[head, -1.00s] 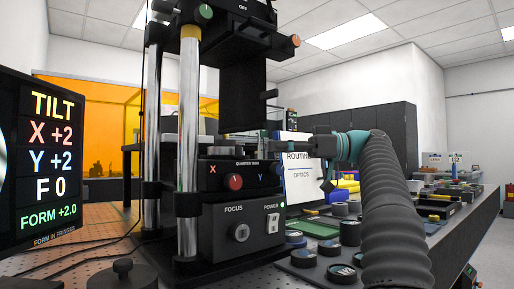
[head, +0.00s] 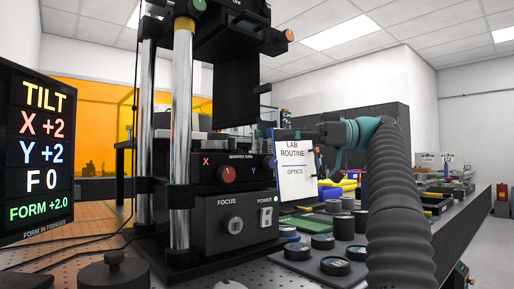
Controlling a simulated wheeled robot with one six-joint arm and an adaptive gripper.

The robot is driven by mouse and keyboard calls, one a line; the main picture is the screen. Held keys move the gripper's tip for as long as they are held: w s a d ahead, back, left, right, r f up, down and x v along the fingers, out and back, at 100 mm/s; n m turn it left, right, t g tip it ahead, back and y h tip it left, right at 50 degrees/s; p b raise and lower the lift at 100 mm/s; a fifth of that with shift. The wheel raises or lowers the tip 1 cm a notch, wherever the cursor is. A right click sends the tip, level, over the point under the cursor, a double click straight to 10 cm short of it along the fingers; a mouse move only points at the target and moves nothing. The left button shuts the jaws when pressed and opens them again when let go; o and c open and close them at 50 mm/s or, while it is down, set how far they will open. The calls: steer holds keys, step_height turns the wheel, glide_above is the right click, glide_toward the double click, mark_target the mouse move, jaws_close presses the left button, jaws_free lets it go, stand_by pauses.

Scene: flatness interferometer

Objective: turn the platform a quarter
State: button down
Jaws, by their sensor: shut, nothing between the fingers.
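The interferometer stands at centre left, with two bright columns and a dark block labelled QUARTER TURN (head: 240,157). Above that label is a dark, low stage, which seems to be the platform (head: 228,144); its turn angle is hard to read. A red X knob (head: 228,174) and a blue Y mark are on the block's front. My gripper (head: 295,134) is shut and empty, pointing left, just right of the stage and in front of the white card's upper part. A gap seems to separate it from the stage. The monitor (head: 40,150) reads TILT X +2, Y +2, F 0, FORM +2.0.
The focus and power box (head: 235,215) is below the block. The white LAB ROUTINE card (head: 296,175) stands behind my gripper. Several round dark-rimmed pieces (head: 335,266) lie on the bench at right. A black knobbed weight (head: 114,270) sits at front left.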

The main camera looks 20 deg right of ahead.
steer(key=s+a+n+t+h+b, duration=0.2)
steer(key=s+a+t+b, duration=0.15)
steer(key=a, duration=0.45)
steer(key=s+a+n+t+h+b, duration=0.25)
steer(key=s+a+b, duration=0.25)
steer(key=a, duration=0.3)
steer(key=n+t+h+p, duration=0.2)
steer(key=n+t+h, duration=0.2)
steer(key=n, duration=0.1)
glide_toward(219, 146)
steer(key=shift+m, duration=0.25)
steer(key=w+a, duration=0.1)
steer(key=a, duration=0.1)
steer(key=w+a+r, duration=0.1)
steer(key=a, duration=0.2)
steer(key=w+a, duration=0.1)
steer(key=a, duration=0.1)
steer(key=shift+a+r, duration=0.25)
steer(key=shift+a, duration=0.1)
steer(key=shift+w+d, duration=0.2)
steer(key=shift+d, duration=0.05)
steer(key=shift+w+d+p, duration=0.15)
steer(key=shift+d+p, duration=0.25)
steer(key=shift+d, duration=1.35)
steer(key=shift+y, duration=0.25)
